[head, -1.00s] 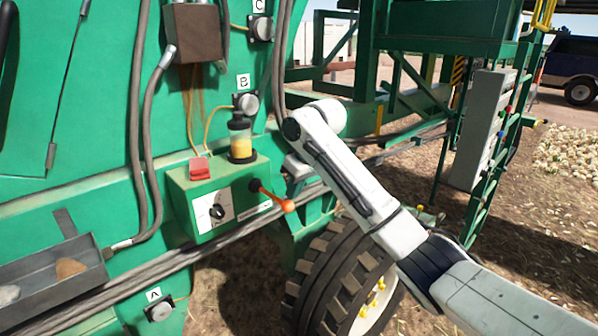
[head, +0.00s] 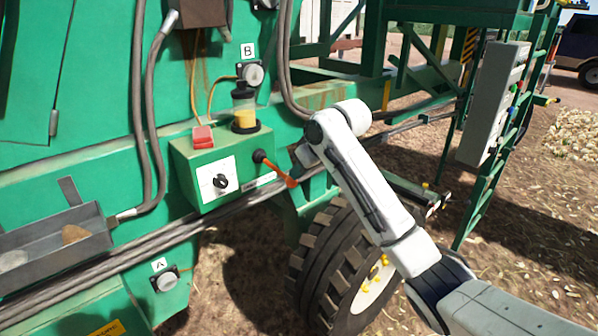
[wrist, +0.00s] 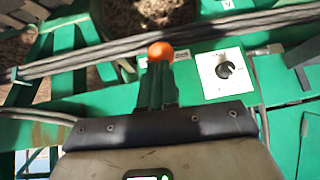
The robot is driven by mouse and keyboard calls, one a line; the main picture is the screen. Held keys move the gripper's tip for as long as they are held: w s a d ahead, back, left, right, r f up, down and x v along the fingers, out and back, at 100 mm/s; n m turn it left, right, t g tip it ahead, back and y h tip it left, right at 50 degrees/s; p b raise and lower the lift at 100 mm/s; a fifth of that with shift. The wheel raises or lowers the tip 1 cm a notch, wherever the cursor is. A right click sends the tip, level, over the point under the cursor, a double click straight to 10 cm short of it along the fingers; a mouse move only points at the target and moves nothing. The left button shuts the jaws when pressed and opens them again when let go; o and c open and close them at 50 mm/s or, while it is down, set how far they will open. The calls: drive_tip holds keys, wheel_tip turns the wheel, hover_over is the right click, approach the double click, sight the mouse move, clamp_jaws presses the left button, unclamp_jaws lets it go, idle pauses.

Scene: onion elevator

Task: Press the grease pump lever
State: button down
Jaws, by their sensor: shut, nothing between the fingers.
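The grease pump (head: 215,165) is a green box on the machine's side with a clear reservoir (head: 244,112) of yellow grease on top. Its orange lever (head: 278,172) sticks out from the right of the front, slanting down to a ball knob. My gripper (head: 301,158) is just above and right of the knob, mostly hidden by my arm. In the wrist view my gripper (wrist: 158,68) is shut and empty, its fingertips at the orange knob (wrist: 160,51). I cannot tell whether they touch it.
A black rotary switch (head: 220,181) on a white plate and a red cover (head: 202,136) are on the pump. Cables (head: 150,245) run below it. A large tyre (head: 335,260) stands below my arm. A grey tray (head: 50,245) is at left.

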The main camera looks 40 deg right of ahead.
wheel_tip(320, 180, down, 7)
drive_tip(key=t+b, duration=0.1)
drive_tip(key=b, duration=0.1)
drive_tip(key=shift+w+b, duration=0.2)
drive_tip(key=shift+b, duration=0.2)
drive_tip(key=shift+a+f, duration=0.1)
drive_tip(key=shift+f, duration=0.05)
